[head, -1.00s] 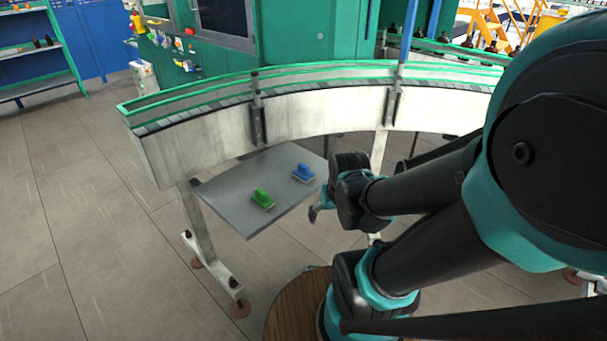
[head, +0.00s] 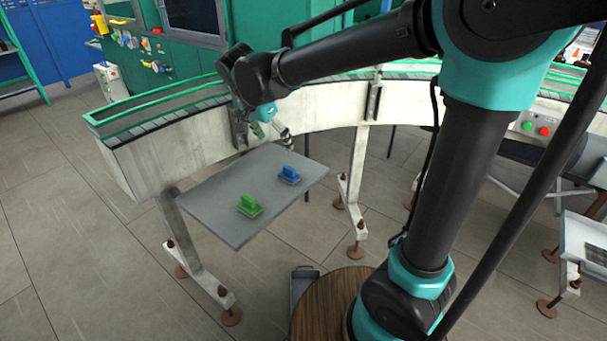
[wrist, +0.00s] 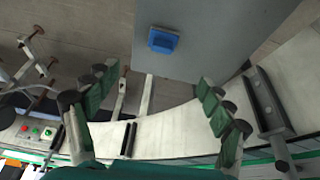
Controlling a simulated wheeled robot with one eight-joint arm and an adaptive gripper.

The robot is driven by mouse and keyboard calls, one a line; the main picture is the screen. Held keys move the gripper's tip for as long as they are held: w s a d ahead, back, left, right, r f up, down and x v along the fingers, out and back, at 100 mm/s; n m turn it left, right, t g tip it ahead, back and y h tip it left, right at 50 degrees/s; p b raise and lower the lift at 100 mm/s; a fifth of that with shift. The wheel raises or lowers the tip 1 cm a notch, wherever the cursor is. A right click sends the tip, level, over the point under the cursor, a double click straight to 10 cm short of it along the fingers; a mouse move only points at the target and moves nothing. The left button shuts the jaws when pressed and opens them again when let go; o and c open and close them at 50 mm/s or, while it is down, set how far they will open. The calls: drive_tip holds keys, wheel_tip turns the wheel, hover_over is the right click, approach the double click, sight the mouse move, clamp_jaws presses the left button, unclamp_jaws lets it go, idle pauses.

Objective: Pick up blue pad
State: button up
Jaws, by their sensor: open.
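The blue pad (head: 289,175) lies on a grey shelf plate (head: 208,206) below the curved conveyor, with a green pad (head: 249,205) to its left and nearer. In the wrist view the blue pad (wrist: 163,40) shows at the top, beyond the fingertips and roughly midway between the fingers. My gripper (head: 284,138) is above the far edge of the plate, behind the blue pad in the head view and apart from it. In the wrist view my gripper (wrist: 158,80) has its two green-padded fingers spread wide with nothing between them. The green pad is out of the wrist view.
The curved conveyor (head: 300,107) with green rails runs behind the plate, close to my arm. Its legs (head: 358,185) stand right of the plate. A control box with green and red buttons (head: 536,126) is at the right. The plate is otherwise clear.

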sight(288, 168)
drive_tip(key=x, duration=1.7)
drive_tip(key=shift+w+a, duration=0.25)
drive_tip(key=shift+w, duration=0.1)
drive_tip(key=shift+r, duration=0.1)
drive_tip(key=shift+c, duration=0.5)
drive_tip(key=c, duration=1.2)
drive_tip(key=shift+c, duration=0.2)
drive_tip(key=shift+r, duration=0.15)
wheel_tip(288, 168, up, 20)
